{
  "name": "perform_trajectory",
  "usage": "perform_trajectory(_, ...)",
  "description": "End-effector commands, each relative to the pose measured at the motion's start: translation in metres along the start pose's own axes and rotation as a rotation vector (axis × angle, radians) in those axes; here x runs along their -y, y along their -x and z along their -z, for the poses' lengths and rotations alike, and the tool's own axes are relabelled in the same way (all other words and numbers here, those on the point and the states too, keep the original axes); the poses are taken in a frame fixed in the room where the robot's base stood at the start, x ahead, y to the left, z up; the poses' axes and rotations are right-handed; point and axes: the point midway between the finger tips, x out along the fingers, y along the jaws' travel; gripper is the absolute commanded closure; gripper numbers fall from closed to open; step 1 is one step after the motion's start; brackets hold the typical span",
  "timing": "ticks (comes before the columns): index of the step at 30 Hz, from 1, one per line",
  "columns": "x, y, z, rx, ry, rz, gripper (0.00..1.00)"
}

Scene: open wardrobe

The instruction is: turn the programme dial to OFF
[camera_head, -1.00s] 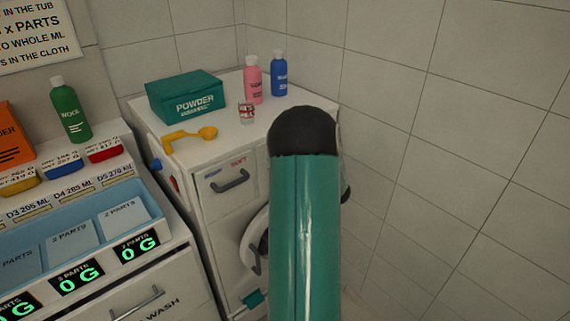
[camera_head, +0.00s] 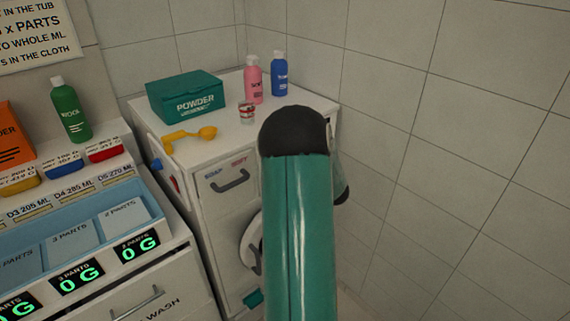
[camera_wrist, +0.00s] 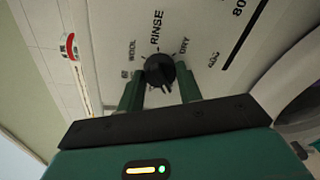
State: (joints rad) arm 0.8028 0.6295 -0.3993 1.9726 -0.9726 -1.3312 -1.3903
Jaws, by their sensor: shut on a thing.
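The programme dial (camera_wrist: 160,70) is a round black knob on the white front panel of the washing machine (camera_head: 222,205). In the wrist view, labels WOOL, RINSE and DRY surround it, with a smaller label that I cannot read clearly. I cannot read an OFF label or tell for sure where the dial points. The two green fingers of my gripper (camera_wrist: 159,90) are at either side of the dial, shut on it. In the head view, my green arm hides the dial and the gripper.
A round door shows at the wrist view's right edge. A tiled wall is close on the right.

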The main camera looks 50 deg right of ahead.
Motion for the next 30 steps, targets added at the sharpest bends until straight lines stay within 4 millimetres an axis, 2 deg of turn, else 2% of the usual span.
perform_trajectory(2,0.000,0.000,0.000,0.000,0.001,0.000,0.88)
perform_trajectory(3,0.000,0.000,0.000,0.000,0.001,0.000,0.57)
perform_trajectory(5,0.000,0.000,0.000,0.000,0.001,0.000,0.45)
perform_trajectory(6,0.000,0.000,0.000,0.000,0.000,0.000,0.43)
perform_trajectory(17,0.000,0.006,-0.001,0.001,0.000,0.001,0.43)
perform_trajectory(23,0.000,0.038,-0.001,0.004,-0.002,0.002,0.43)
perform_trajectory(30,0.000,0.092,-0.001,0.004,-0.001,0.001,0.43)
